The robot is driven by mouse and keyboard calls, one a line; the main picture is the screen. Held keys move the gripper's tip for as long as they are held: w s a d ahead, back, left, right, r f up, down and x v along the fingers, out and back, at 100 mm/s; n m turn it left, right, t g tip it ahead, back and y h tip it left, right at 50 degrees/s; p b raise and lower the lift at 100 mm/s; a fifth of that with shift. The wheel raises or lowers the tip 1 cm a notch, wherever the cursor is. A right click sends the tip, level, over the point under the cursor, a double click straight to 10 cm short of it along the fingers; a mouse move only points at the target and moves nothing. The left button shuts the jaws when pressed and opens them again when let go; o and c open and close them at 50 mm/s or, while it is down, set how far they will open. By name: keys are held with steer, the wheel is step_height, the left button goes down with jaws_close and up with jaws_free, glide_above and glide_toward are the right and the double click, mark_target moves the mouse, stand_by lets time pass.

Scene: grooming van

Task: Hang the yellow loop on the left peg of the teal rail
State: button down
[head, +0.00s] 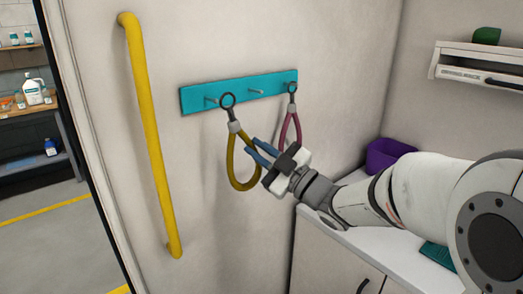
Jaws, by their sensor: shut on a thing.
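The teal rail (186,100) is fixed to the wall and carries three pegs. The yellow loop (232,165) hangs down with its black ring (227,100) at the left peg (210,100); I cannot tell whether the ring is around the peg or just in front of it. My gripper (254,148) has blue fingers and is shut on the upper right side of the yellow loop, below its grey clasp. The middle peg (256,92) is bare. A pink loop (291,128) hangs by its ring at the right peg.
A yellow grab bar (150,135) runs down the wall left of the rail. A purple bin (388,153) stands on the white counter (350,226) at the right, behind my arm. A white unit (478,68) is on the right wall. Shelves with bottles show at far left.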

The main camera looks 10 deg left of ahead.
steer(key=shift+w+a+f, duration=0.25)
steer(key=shift+w+a, duration=0.35)
steer(key=shift+a, duration=0.15)
steer(key=shift+w+a+f, duration=0.25)
steer(key=shift+w+a, duration=0.4)
steer(key=shift+a, duration=0.05)
steer(key=shift+w+a+f, duration=0.25)
steer(key=shift+w+a, duration=0.35)
steer(key=shift+a, duration=0.15)
steer(key=c, duration=1.3)
jaws_free()
steer(key=shift+c, duration=0.2)
